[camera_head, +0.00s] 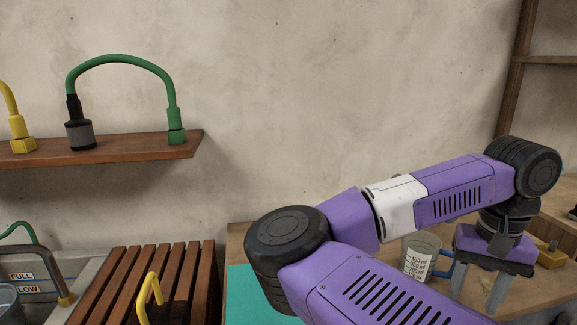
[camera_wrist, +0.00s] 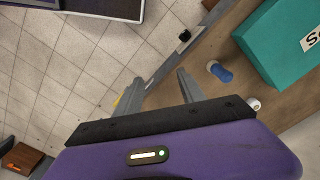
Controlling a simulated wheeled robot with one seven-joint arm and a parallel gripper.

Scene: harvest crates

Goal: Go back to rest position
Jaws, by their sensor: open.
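My gripper (camera_head: 480,293) hangs at the end of my purple arm at the right of the head view, pointing down by the wooden table. Its two grey fingers are apart with nothing between them. In the wrist view my gripper (camera_wrist: 160,85) also shows spread fingers, with the table edge and tiled floor beyond. A clear measuring cup (camera_head: 418,262) with a blue handle stands on the table just left of the gripper, apart from it as far as I can tell.
A teal box (camera_wrist: 285,45) and a small blue item (camera_wrist: 220,72) lie on the table in the wrist view. A slatted wooden rack (camera_head: 95,285) and a sink are at the lower left. A wall shelf (camera_head: 120,150) holds a green hose. The wall centre is clear.

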